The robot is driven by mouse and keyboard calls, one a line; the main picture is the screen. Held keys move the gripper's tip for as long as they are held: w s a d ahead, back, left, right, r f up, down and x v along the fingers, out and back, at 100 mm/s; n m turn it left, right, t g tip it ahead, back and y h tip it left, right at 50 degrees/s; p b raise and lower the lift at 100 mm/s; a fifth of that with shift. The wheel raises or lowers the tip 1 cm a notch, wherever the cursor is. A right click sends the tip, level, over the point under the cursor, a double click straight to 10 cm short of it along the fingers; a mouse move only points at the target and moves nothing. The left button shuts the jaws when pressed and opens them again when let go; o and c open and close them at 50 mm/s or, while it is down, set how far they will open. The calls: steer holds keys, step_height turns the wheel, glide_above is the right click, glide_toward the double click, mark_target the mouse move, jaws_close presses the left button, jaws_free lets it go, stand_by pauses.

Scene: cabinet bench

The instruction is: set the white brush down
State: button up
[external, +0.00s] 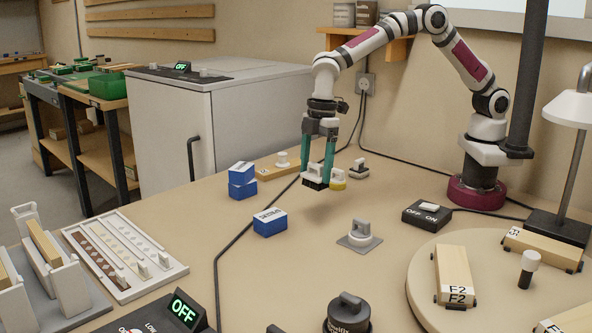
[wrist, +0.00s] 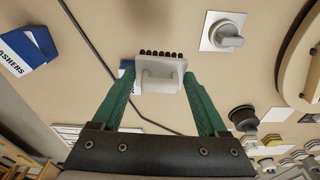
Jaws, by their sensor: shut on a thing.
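The white brush (wrist: 160,79), with a row of dark bristles, is held between the two green fingers of my gripper (external: 325,178). In the external view the white brush (external: 314,173) hangs above the tabletop with its dark bristles facing down, and a shadow lies on the table below it. My gripper also shows in the wrist view (wrist: 160,85), shut on the brush.
Blue boxes (external: 270,222) stand left of my gripper. A grey plate with a knob (external: 359,237) lies in front, and an OFF/ON switch box (external: 427,214) to the right. A round turntable (external: 420,285) fills the front right. A dark cable (external: 230,247) crosses the table.

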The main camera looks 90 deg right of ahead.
steer(key=d+m, duration=0.4)
steer(key=d, duration=2)
steer(key=w+a+f, duration=0.2)
steer(key=a, duration=0.1)
steer(key=w+a+f, duration=0.2)
steer(key=a, duration=0.1)
steer(key=w+a+f, duration=0.2)
steer(key=a+f, duration=0.1)
steer(key=a, duration=0.1)
steer(key=shift+w, duration=0.25)
steer(key=shift+f, duration=1.9)
steer(key=shift+f, duration=0.1)
steer(key=o, duration=1.2)
steer(key=shift+o, duration=0.2)
